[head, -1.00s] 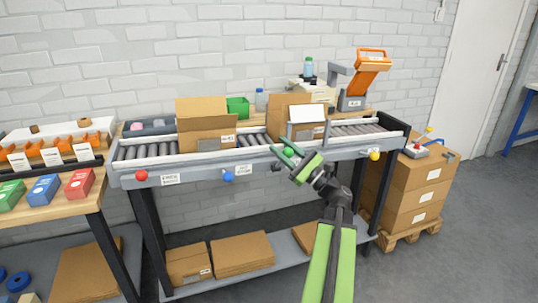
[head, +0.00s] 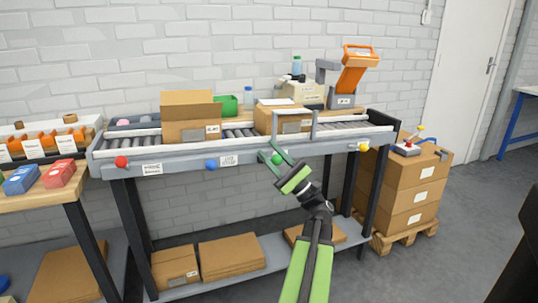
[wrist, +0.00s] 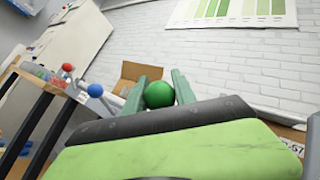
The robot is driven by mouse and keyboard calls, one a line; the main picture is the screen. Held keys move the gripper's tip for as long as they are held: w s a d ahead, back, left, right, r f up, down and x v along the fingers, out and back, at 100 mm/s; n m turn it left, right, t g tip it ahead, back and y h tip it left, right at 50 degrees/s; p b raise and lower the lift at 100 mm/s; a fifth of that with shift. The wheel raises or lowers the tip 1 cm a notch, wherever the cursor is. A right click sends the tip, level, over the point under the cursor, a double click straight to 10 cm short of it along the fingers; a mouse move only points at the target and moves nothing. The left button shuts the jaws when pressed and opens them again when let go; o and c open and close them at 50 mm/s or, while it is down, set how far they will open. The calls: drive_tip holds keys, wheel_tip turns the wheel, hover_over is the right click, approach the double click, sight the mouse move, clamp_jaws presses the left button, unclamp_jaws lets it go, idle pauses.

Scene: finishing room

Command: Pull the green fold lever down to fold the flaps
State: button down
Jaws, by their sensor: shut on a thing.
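My gripper (head: 270,157) is at the front rail of the conveyor, shut on the green ball knob (head: 277,159) of the fold lever. In the wrist view the green knob (wrist: 159,93) sits between the two green fingers. The lever's shaft is hidden. Behind it on the rollers, the right-hand cardboard box (head: 265,122) stands under a grey frame (head: 314,125). Its top looks low and flat, with no flap standing up.
The rail also carries a red knob (head: 121,161), a blue knob (head: 211,165) and a yellow knob (head: 364,146). Stacked cartons (head: 405,190) stand on a pallet at right. Flat cardboard (head: 231,251) lies on the lower shelf.

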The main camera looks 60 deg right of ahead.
drive_tip(key=shift+a+f, duration=0.15)
drive_tip(key=shift+a, duration=0.05)
drive_tip(key=c, duration=1)
unclamp_jaws()
drive_tip(key=shift+s, duration=0.1)
drive_tip(key=shift+c, duration=0.2)
drive_tip(key=shift+d, duration=0.1)
drive_tip(key=b+v, duration=1.1)
drive_tip(key=v, duration=0.6)
drive_tip(key=shift+b, duration=0.4)
drive_tip(key=shift+s+f, duration=0.1)
